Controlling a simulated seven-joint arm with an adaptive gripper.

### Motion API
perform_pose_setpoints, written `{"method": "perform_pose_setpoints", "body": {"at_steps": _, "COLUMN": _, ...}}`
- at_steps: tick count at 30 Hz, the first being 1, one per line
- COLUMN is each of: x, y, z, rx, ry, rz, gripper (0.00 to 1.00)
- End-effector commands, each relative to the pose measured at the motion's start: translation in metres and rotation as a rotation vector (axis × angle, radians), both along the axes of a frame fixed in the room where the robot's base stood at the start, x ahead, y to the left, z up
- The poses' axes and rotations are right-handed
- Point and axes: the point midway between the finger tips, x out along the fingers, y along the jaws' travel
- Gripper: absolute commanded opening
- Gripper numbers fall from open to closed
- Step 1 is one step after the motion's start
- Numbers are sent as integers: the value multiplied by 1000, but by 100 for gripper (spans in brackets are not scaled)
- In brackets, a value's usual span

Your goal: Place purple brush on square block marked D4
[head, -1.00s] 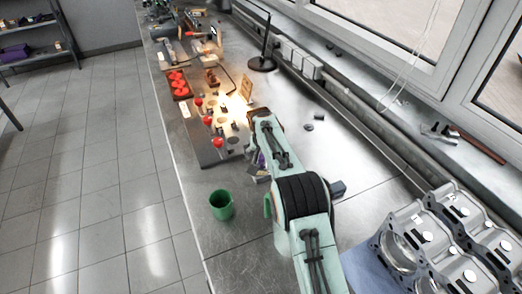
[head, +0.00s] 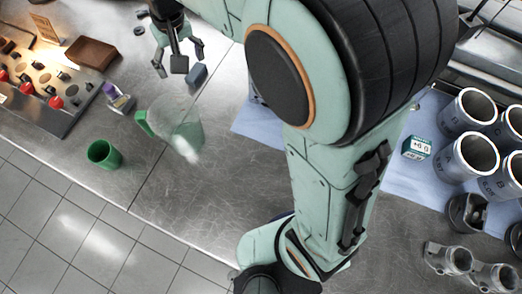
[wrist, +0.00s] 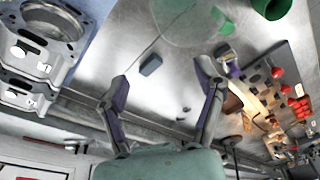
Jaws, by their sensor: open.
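The purple brush (head: 109,90), with a purple end and a pale lower part, is on the metal bench between the red-knobbed board and a clear green-handled jug. It also shows in the wrist view (wrist: 232,68), right of my right finger. My gripper (head: 179,62) is open and empty above the bench, to the right of the brush; both fingers show spread in the wrist view (wrist: 160,72). A small square white-and-green block (head: 417,147) sits on the blue cloth at the right in the head view. Its marking is too small to read surely.
A dark blue block (head: 197,75) lies near my gripper. The clear jug (head: 180,122) and a green cup (head: 103,154) stand near the bench's front edge. Metal cylinders (head: 467,158) stand at the right. A board with red knobs (head: 50,95) is at the left.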

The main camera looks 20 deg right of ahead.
Motion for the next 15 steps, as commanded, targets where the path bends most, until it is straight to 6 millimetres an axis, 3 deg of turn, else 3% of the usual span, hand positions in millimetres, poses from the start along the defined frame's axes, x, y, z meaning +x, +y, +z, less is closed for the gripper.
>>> {"method": "perform_pose_setpoints", "body": {"at_steps": 1, "x": -36, "y": -23, "z": 9, "rx": 2, "ry": 22, "rz": -25, "gripper": 68}}
{"method": "perform_pose_setpoints", "body": {"at_steps": 3, "x": -86, "y": -48, "z": 10, "rx": 1, "ry": 63, "rz": -48, "gripper": 68}}
{"method": "perform_pose_setpoints", "body": {"at_steps": 7, "x": -166, "y": -73, "z": -2, "rx": 4, "ry": 128, "rz": -83, "gripper": 68}}
{"method": "perform_pose_setpoints", "body": {"at_steps": 10, "x": -206, "y": -80, "z": -15, "rx": 6, "ry": 160, "rz": -98, "gripper": 68}}
{"method": "perform_pose_setpoints", "body": {"at_steps": 15, "x": -233, "y": -84, "z": -26, "rx": 7, "ry": 186, "rz": -107, "gripper": 68}}
